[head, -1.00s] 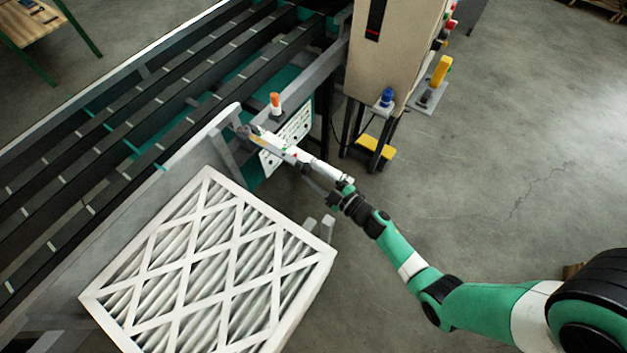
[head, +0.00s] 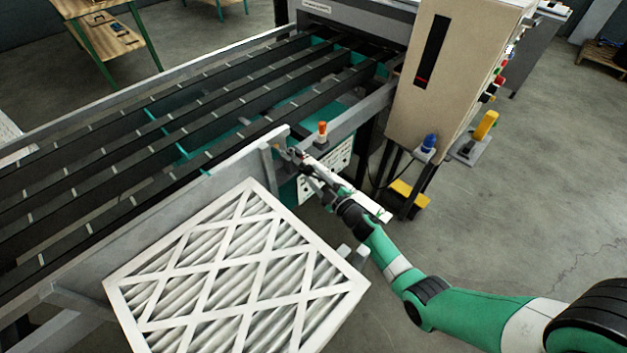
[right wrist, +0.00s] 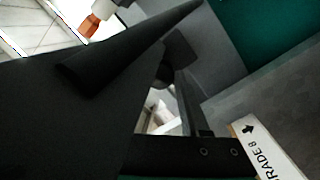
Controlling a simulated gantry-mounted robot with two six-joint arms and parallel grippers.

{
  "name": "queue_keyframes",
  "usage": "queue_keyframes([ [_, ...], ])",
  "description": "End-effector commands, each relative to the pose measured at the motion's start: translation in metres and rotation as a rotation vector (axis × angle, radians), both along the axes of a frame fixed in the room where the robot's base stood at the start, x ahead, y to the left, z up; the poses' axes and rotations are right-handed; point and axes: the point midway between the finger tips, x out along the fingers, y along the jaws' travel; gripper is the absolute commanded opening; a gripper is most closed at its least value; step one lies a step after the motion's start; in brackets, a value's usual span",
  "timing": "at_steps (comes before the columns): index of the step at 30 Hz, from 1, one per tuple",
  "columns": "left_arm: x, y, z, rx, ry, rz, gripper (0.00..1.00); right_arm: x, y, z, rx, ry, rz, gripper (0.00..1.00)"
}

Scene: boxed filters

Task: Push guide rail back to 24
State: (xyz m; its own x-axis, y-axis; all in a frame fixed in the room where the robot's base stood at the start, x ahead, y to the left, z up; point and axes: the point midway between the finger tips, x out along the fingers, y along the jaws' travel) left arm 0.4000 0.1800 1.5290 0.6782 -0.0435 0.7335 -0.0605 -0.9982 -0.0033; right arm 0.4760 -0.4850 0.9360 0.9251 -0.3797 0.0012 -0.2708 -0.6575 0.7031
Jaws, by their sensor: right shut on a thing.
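The guide rail (head: 215,172) is a long grey plate along the near side of the conveyor in the head view. My right gripper (head: 300,157) is at its far right end, shut on a part of the rail there. The gripper hides most of the held part. The right wrist view shows dark fingers close up, with a dark rounded piece (right wrist: 168,72) between them. A white strip (head: 370,205) runs beside my right wrist. A label (right wrist: 268,150) with an arrow and partly cut-off lettering shows at the lower right; no 24 is readable. My left gripper is out of view.
A white-framed pleated filter (head: 240,270) stands against the near side of the rail. An orange-topped post (head: 322,132) is just beyond the gripper. A beige control cabinet (head: 450,70) stands to the right. Dark conveyor belts (head: 150,140) lie behind the rail.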

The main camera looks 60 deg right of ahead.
Motion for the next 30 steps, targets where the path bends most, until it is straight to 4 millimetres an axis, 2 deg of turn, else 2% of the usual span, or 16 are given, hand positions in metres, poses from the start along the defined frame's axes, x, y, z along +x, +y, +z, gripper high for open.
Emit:
queue_keyframes([
  [3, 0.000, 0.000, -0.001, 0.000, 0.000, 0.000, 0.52, 0.000, 0.000, -0.003, 0.003, 0.009, -0.003, 0.00],
  [4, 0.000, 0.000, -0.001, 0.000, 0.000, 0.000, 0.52, 0.000, 0.000, -0.003, 0.003, 0.009, -0.003, 0.51],
  [8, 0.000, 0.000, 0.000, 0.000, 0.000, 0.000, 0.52, 0.000, 0.000, -0.003, 0.003, 0.007, -0.003, 0.74],
  [17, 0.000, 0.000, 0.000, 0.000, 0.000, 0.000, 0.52, -0.001, 0.000, -0.002, 0.002, 0.005, -0.002, 0.75],
  [20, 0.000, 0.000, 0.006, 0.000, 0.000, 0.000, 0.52, -0.008, 0.003, 0.000, 0.002, 0.006, -0.002, 0.75],
  [23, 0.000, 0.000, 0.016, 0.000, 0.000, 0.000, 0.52, -0.024, 0.010, 0.002, 0.003, 0.007, -0.003, 0.75],
  [30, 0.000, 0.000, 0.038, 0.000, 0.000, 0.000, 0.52, -0.078, 0.032, 0.001, 0.004, 0.007, -0.004, 0.75],
])
